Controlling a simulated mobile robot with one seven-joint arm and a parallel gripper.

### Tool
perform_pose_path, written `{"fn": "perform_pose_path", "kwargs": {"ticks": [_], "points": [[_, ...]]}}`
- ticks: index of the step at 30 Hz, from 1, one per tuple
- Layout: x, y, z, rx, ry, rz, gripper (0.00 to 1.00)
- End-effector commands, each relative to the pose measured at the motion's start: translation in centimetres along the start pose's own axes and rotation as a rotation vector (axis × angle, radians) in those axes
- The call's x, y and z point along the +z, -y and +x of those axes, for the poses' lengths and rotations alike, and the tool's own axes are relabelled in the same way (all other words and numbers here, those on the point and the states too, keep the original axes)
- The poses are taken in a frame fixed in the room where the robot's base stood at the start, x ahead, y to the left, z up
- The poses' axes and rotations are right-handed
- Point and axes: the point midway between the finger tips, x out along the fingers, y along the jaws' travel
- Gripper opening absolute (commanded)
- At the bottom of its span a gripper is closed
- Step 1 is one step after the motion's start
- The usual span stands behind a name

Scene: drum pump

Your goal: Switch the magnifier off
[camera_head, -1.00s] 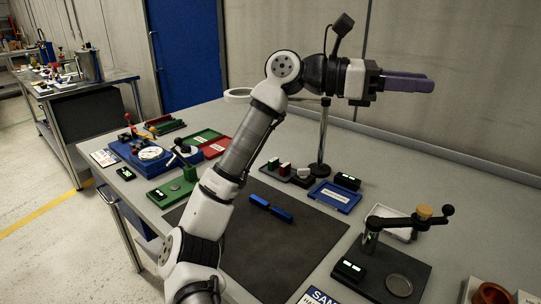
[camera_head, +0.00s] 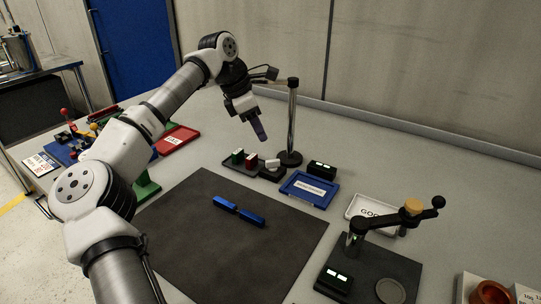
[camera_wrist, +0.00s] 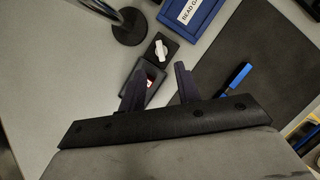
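The magnifier's metal post (camera_head: 291,115) stands upright on a round dark base (camera_head: 289,158); the base shows at upper left in the wrist view (camera_wrist: 130,27). Its ring lens is not visible now. Beside the base is a small dark box with a white knob (camera_head: 272,162), also in the wrist view (camera_wrist: 164,48). Left of it is a box with a green button (camera_head: 238,155) and a red button (camera_head: 250,159). My gripper (camera_head: 262,137) hangs above these boxes, fingers tilted down. In the wrist view the fingers (camera_wrist: 159,66) are apart and empty; the left one partly hides the red-button box.
A blue tray (camera_head: 308,201) and a small black display box (camera_head: 322,169) lie right of the base. A dark mat (camera_head: 190,245) with a blue pen-like object (camera_head: 239,212) is in front. A white tray (camera_head: 354,207) and a lever device (camera_head: 356,243) stand at right.

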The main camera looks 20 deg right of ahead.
Motion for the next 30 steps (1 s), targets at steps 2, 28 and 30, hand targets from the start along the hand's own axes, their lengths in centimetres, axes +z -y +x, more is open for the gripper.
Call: {"fn": "perform_pose_path", "kwargs": {"ticks": [2, 28, 30], "points": [[0.0, 0.1, 1.9, -0.004, 0.001, 0.002, 0.33], [0.1, 0.1, 10.3, -0.001, 0.003, 0.001, 0.31], [0.1, 0.1, 10.3, -0.001, 0.003, 0.001, 0.22]]}}
